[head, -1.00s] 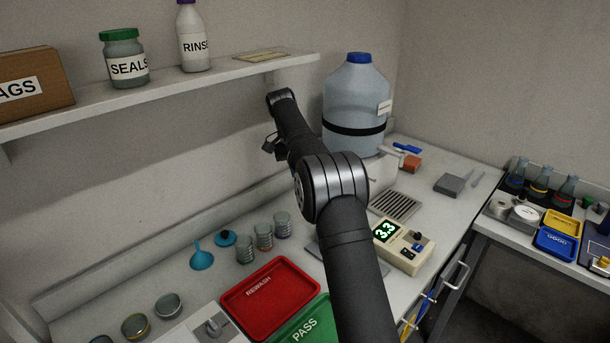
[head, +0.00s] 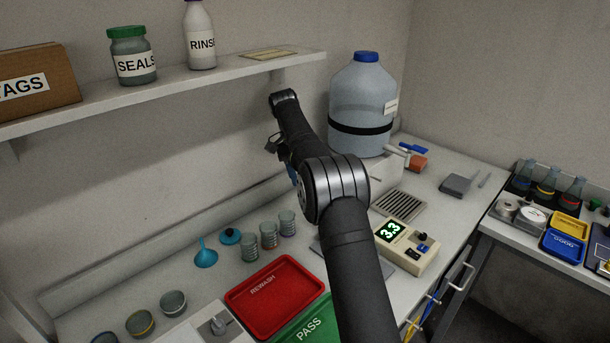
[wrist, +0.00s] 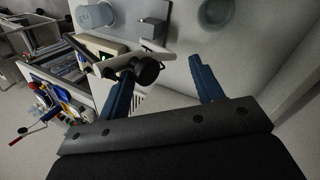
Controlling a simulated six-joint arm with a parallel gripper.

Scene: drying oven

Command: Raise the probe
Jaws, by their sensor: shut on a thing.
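In the wrist view, the two blue fingers of my gripper (wrist: 161,66) stand apart. A pale bar with a round black end, which I take as the probe (wrist: 147,70), lies at the left finger and partly covers it. My gripper is shut on it, though the exact contact is hard to see. In the head view, my arm hides most of the gripper; a bit of blue finger (head: 292,174) shows left of the arm's joint. I cannot make out the probe there.
A meter (head: 406,245) reading 3.3 and a grey grille (head: 399,205) are right of my arm. A large bottle (head: 361,105) stands behind. A red tray (head: 274,297), green tray (head: 309,322) and several small vessels are at the front left. A shelf (head: 220,76) hangs above.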

